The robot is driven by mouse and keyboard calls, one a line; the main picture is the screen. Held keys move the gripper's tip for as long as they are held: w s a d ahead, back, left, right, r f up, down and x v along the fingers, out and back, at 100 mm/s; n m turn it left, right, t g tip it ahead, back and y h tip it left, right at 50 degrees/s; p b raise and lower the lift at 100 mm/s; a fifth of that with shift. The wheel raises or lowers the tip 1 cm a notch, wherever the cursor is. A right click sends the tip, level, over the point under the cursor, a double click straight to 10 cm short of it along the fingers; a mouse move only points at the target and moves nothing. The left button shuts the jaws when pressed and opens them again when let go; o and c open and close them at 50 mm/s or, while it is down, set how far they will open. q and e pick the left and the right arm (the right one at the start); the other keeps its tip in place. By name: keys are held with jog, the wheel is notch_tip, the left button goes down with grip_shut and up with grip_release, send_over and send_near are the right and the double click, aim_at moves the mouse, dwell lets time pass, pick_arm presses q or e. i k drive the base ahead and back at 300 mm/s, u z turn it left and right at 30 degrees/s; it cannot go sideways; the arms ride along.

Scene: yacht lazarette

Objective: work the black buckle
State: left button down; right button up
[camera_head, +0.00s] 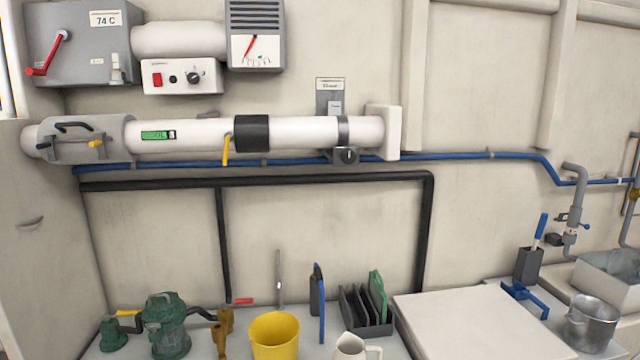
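A white horizontal cylinder (300,132) runs along the wall at the left. A wide black band (252,134) wraps around it, with a yellow lever (226,150) hanging at its left edge. Further right, a narrow grey strap (343,130) circles the cylinder, with a small dark fitting (345,156) bearing a round knob below it. I cannot tell for sure which of these is the black buckle, or whether it is fastened. Neither of my grippers shows in the head view.
A blue pipe (450,157) and a black pipe (300,180) run below the cylinder. A counter holds a green pump (167,325), a yellow bucket (274,336), a dark rack (364,315) and a metal pot (591,325). The white lid (475,325) is bare.

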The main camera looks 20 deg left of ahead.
aim_at(49, 143)
jog(key=u, duration=1.65)
jog(key=i, duration=0.85)
jog(key=z, duration=0.1)
